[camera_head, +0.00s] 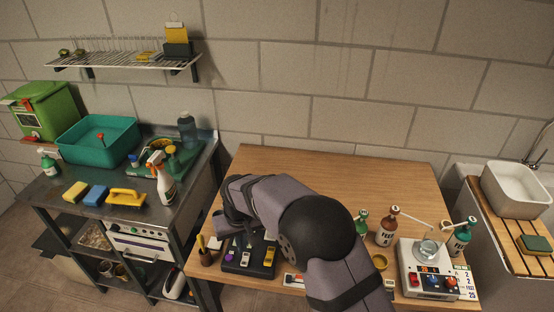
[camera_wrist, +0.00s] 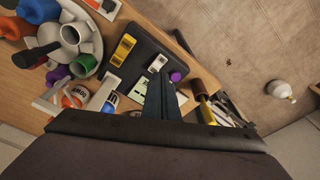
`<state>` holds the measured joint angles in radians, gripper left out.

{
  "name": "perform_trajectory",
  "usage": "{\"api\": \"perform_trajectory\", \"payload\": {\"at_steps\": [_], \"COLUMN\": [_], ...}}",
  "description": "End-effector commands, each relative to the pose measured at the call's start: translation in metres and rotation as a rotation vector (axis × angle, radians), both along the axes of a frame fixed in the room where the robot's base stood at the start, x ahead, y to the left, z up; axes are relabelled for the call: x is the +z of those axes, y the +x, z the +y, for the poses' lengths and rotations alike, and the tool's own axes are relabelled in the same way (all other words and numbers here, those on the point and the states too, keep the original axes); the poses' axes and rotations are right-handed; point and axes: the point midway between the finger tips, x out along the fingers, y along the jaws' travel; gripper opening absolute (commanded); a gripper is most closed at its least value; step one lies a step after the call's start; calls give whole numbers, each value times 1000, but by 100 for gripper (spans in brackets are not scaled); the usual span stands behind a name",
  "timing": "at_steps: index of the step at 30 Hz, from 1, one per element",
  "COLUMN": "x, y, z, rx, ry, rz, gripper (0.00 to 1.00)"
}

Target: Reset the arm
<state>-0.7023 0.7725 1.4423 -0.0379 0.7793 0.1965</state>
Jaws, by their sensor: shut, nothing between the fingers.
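My gripper (camera_wrist: 163,84) shows in the wrist view as dark fingers pressed together, shut and empty. It is over the black tray (camera_wrist: 138,32), close to a white-topped item and a purple round piece (camera_wrist: 176,77). Whether the fingertips touch the tray, I cannot tell. In the head view my arm bends over the wooden table's front and hides part of it. My fingers cannot be made out clearly there; the black tray (camera_head: 262,271) shows beside the arm.
Brown bottle (camera_head: 386,228), green bottles and a white scale (camera_head: 414,262) stand right of my arm. The back of the wooden table (camera_head: 300,165) is clear. A steel bench with a teal basin (camera_head: 98,142) stands left, a sink (camera_head: 518,188) right.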

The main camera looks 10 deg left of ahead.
Motion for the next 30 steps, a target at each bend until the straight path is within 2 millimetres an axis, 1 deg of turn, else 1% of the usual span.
{"api": "perform_trajectory", "payload": {"at_steps": [3,5,8,9,11,12,13,14,15,17,18,20,21,24,27,30], "x": [0,-14,-39,-49,-59,-61,-61,-60,-57,-50,-44,-34,-27,-10,5,19], "y": [1,-13,-42,-58,-83,-100,-111,-122,-134,-151,-162,-177,-187,-209,-224,-226], "z": [2,-9,-33,-46,-67,-80,-91,-103,-119,-144,-161,-187,-204,-240,-269,-290], "rx": [59,85,112,121,138,146,149,149,142,121,101,61,28,-65,-163,-263], "ry": [-1,-27,-79,-104,-139,-159,-171,-182,-194,-205,-209,-210,-207,-192,-165,-128], "rz": [-11,21,89,123,175,204,223,241,263,293,309,329,341,355,345,307], "gripper": [0,0,0,0,0,0,0,0,0,0,0,0,0,0,0,0]}}
